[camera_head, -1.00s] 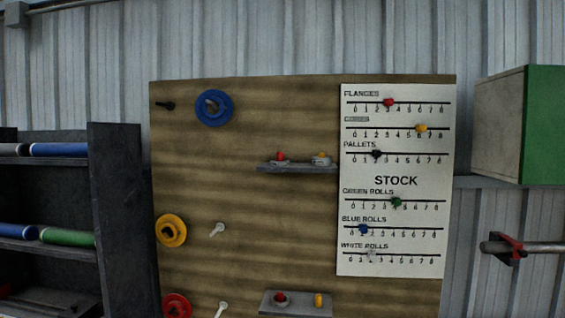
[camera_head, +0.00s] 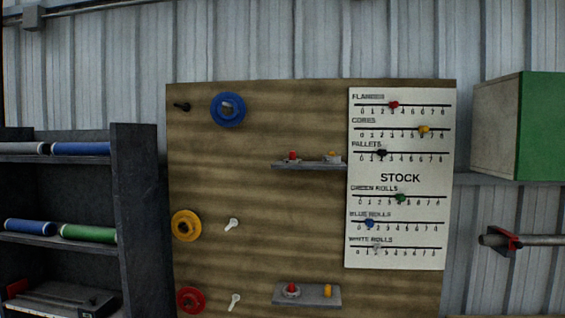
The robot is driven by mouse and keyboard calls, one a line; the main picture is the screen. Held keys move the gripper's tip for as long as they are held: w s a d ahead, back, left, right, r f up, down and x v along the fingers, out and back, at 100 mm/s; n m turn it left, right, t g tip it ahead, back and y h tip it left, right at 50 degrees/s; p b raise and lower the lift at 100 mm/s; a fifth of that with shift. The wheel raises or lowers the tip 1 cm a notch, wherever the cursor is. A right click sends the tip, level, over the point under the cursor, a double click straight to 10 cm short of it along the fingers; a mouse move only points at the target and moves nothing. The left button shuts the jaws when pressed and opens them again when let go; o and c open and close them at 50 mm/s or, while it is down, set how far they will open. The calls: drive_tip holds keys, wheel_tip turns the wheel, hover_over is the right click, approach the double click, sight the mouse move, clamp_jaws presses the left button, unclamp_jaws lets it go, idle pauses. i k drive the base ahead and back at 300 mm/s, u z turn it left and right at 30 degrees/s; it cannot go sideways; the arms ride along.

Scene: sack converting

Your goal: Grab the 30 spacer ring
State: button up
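Several ring-shaped parts hang on the wooden board (camera_head: 260,210). A blue ring (camera_head: 229,110) is at the upper left, a yellow ring (camera_head: 187,225) is lower at the left edge, and a red ring (camera_head: 191,300) is at the bottom left. I cannot read any size marks on them, so I cannot tell which one is the 30 spacer ring. My gripper is not in view.
A dark peg (camera_head: 182,106) and two white pegs stick out of the board. Small shelves (camera_head: 308,295) hold red and yellow pieces. A stock chart (camera_head: 396,210) is at right. A dark rack (camera_head: 140,220) with rolls stands left; a green-sided box (camera_head: 520,125) sits right.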

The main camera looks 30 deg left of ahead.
sight(326, 160)
drive_tip(key=u, duration=0.3)
drive_tip(key=k, duration=0.3)
drive_tip(key=u, duration=2.1)
drive_tip(key=k, duration=0.65)
drive_tip(key=z, duration=0.45)
drive_tip(key=i, duration=1.4)
drive_tip(key=u, duration=0.05)
